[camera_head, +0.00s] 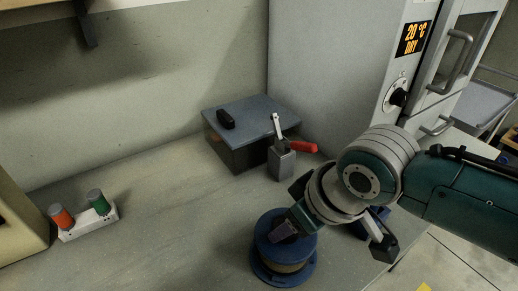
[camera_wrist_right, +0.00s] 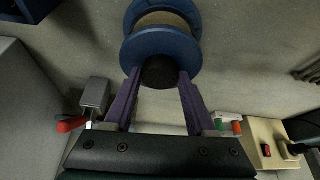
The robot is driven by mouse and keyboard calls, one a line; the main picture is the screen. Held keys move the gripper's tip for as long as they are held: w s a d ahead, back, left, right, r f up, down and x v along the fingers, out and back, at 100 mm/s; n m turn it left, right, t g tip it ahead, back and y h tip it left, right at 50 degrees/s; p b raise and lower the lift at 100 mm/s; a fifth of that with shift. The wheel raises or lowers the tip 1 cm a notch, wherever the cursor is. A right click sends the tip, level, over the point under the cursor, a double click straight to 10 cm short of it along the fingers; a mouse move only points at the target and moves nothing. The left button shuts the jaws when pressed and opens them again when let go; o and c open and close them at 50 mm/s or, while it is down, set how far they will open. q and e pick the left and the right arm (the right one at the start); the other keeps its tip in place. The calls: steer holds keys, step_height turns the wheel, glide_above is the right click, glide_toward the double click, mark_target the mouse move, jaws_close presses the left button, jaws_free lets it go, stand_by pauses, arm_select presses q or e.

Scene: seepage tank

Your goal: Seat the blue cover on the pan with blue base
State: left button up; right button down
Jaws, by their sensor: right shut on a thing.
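The blue cover (camera_head: 266,222) is over the pan with blue base (camera_head: 283,281) at the lower middle of the head view. In the right wrist view the cover (camera_wrist_right: 160,47) shows as a blue disc with a dark knob, and the pan's tan wall (camera_wrist_right: 162,19) lies behind it. The cover appears level with the wall's rim; whether a thin gap remains I cannot tell. My right gripper (camera_wrist_right: 160,82) has its purple fingers shut on the cover's knob. In the head view the right gripper (camera_head: 284,233) partly hides the cover. My left gripper is not in view.
A grey box (camera_head: 240,145) with a dark handle stands behind, beside a grey block with a red-handled lever (camera_head: 283,160). A white holder with orange and green knobs (camera_head: 82,222) is at left. A blue item (camera_head: 376,214) is partly hidden behind my wrist. The middle-left bench is clear.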

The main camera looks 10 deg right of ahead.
steer(key=shift+f+b, duration=0.4)
steer(key=shift+f, duration=0.2)
steer(key=shift+c, duration=0.7)
jaws_free()
steer(key=shift+s+d+r, duration=0.1)
steer(key=shift+s+r, duration=0.05)
steer(key=shift+r, duration=0.25)
steer(key=p+v, duration=0.3)
steer(key=v, duration=0.6)
steer(key=shift+s, duration=0.1)
